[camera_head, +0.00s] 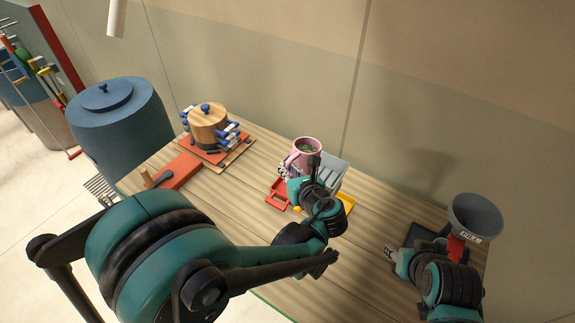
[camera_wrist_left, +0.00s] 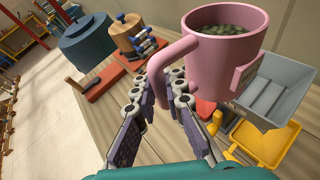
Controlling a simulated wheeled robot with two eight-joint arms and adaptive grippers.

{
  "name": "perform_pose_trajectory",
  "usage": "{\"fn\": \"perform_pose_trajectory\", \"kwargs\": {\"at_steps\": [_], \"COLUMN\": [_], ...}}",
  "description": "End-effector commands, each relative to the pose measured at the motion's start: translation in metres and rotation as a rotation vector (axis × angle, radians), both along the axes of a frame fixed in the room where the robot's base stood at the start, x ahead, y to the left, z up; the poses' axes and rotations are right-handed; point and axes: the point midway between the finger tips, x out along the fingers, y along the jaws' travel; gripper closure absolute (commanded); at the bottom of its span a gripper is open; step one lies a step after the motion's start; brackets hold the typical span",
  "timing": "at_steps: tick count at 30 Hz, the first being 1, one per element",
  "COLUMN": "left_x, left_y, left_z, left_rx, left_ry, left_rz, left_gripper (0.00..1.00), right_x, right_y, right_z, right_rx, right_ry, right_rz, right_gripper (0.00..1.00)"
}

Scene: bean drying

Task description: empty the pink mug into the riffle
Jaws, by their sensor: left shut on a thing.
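The pink mug (camera_head: 306,150) is upright in the head view, with greenish beans inside. In the left wrist view the pink mug (camera_wrist_left: 222,55) fills the upper middle, its handle toward me. My left gripper (camera_head: 291,170) is shut on the mug's handle; its two fingers show on either side of the handle in the wrist view (camera_wrist_left: 165,90). The grey riffle (camera_head: 335,173) is just right of the mug and partly behind my gripper; the wrist view shows its slotted hopper (camera_wrist_left: 276,92) right of and below the mug. My right gripper (camera_head: 391,253) is over the table's right part; its jaw opening is unclear.
A red tray (camera_head: 278,196) and a yellow tray (camera_head: 347,202) flank the riffle's base. A grey funnel (camera_head: 476,215) on a red stand is at the right. A wooden drum (camera_head: 208,122) with blue-handled clamps and a blue barrel (camera_head: 120,125) are at left.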

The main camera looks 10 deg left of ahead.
Motion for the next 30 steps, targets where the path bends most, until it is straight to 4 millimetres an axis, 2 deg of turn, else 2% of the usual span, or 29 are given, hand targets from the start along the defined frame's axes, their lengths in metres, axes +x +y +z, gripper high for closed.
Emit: {"fn": "perform_pose_trajectory", "kwargs": {"at_steps": [1, 4, 12, 21, 30], "left_x": [0.000, -0.001, -0.002, -0.001, -0.001], "left_y": [0.000, 0.001, 0.001, 0.001, 0.001], "left_z": [0.007, 0.012, 0.007, 0.028, 0.029], "left_rx": [0.008, 0.025, 0.025, 0.092, 0.117], "left_ry": [0.016, 0.055, 0.054, 0.196, 0.246], "left_rz": [0.002, 0.000, 0.000, 0.001, -0.001], "left_gripper": [1.00, 1.00, 1.00, 1.00, 1.00], "right_x": [0.000, 0.000, 0.000, 0.000, 0.000], "right_y": [0.000, 0.000, 0.000, 0.000, 0.000], "right_z": [0.009, 0.017, 0.012, 0.039, 0.041], "right_rx": [0.000, 0.000, 0.000, 0.000, 0.000], "right_ry": [0.000, 0.000, 0.000, 0.000, 0.000], "right_rz": [0.000, 0.000, 0.000, 0.000, 0.000], "right_gripper": [0.60, 0.60, 0.60, 0.60, 0.60]}}
